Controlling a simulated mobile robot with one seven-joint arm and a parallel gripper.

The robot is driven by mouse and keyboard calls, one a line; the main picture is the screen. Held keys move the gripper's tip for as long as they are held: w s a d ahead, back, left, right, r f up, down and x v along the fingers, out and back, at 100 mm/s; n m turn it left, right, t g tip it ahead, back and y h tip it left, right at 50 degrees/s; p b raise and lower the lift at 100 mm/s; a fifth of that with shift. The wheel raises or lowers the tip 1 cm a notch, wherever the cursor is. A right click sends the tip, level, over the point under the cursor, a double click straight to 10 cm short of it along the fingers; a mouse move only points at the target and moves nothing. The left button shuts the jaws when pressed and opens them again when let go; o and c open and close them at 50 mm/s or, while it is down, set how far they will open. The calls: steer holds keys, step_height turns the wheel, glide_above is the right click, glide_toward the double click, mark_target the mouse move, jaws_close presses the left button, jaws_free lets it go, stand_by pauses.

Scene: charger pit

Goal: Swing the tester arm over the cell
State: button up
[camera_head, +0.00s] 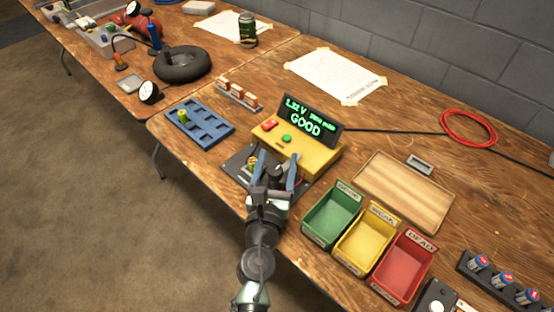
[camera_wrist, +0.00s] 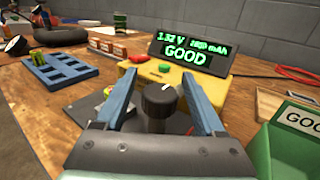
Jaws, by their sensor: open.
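The tester is a yellow box (camera_head: 322,159) on the wooden bench; its dark display (camera_head: 305,121) shows 1.32 V and GOOD in green. A dark plate (camera_head: 236,164) lies at its front. A small yellow-green cell (camera_head: 251,162) sits on the plate, left of my gripper; in the wrist view it (camera_wrist: 107,91) is partly hidden behind my left finger. A black knob with a white mark (camera_wrist: 158,101), seemingly on the tester arm, stands between my fingers. My gripper (camera_wrist: 159,76) is open around the knob, with gaps on both sides. The rest of the tester arm is hidden.
A blue tray (camera_head: 207,130) with a cell (camera_head: 183,117) is at the left. Green (camera_head: 320,232), yellow (camera_head: 352,260) and red (camera_head: 388,286) bins stand close to my gripper's right. A wooden tray (camera_head: 425,198) lies behind them. A red cable coil (camera_head: 468,127) is at the right.

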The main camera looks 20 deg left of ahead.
steer(key=shift+w, duration=0.2)
jaws_close()
stand_by(0.3)
stand_by(1.1)
